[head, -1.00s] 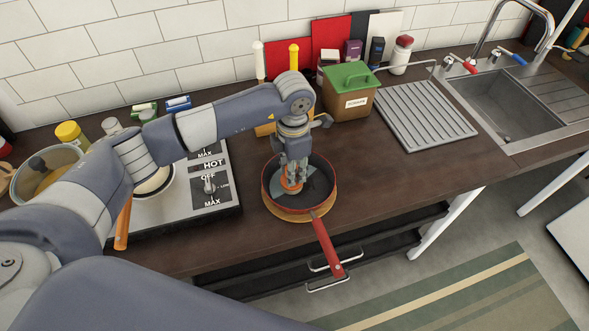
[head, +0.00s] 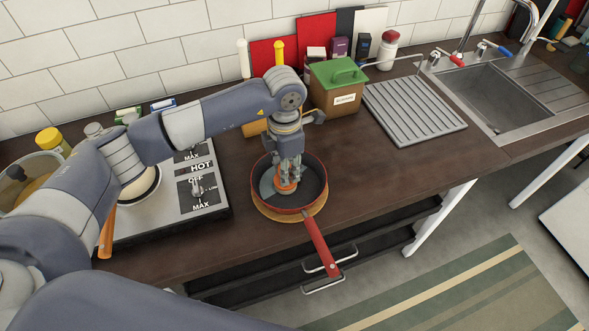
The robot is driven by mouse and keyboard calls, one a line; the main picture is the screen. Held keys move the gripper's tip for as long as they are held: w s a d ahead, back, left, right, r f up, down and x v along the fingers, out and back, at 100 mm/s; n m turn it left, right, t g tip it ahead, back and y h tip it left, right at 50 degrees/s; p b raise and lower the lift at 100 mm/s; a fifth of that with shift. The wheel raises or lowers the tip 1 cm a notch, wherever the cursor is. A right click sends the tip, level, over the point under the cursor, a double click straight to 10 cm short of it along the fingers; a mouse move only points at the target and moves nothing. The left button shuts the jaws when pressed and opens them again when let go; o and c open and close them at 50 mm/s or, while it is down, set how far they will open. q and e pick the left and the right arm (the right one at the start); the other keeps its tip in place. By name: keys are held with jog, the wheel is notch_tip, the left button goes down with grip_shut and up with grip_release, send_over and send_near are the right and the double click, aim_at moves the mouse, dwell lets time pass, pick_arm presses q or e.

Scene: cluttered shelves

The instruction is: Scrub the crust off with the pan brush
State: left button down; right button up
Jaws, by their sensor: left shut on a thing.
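A red-rimmed frying pan (head: 318,201) with a dark inside sits on a round wooden trivet (head: 290,217) near the counter's front edge. Its red handle points toward me and overhangs the edge. My left gripper (head: 288,174) points straight down into the pan, shut on the pan brush (head: 285,187). Only an orange part of the brush shows clearly; its lower end is down in the pan, and I cannot tell whether it touches the bottom. The left of the pan floor looks pale grey, the right darker. Crust is hard to make out. My right gripper is not in view.
A stove (head: 204,190) with knobs stands left of the pan. A green-lidded brown box (head: 336,98), a ribbed drainer (head: 412,110) and the sink (head: 497,97) lie to the right. Bare counter (head: 385,175) is free right of the pan. Drawer handles stick out below.

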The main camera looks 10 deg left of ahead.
pick_arm(q)
jog(key=shift+s+a, duration=0.1)
jog(key=shift+a, duration=0.4)
jog(key=shift+r+p, duration=1.65)
jog(key=shift+r, duration=1.85)
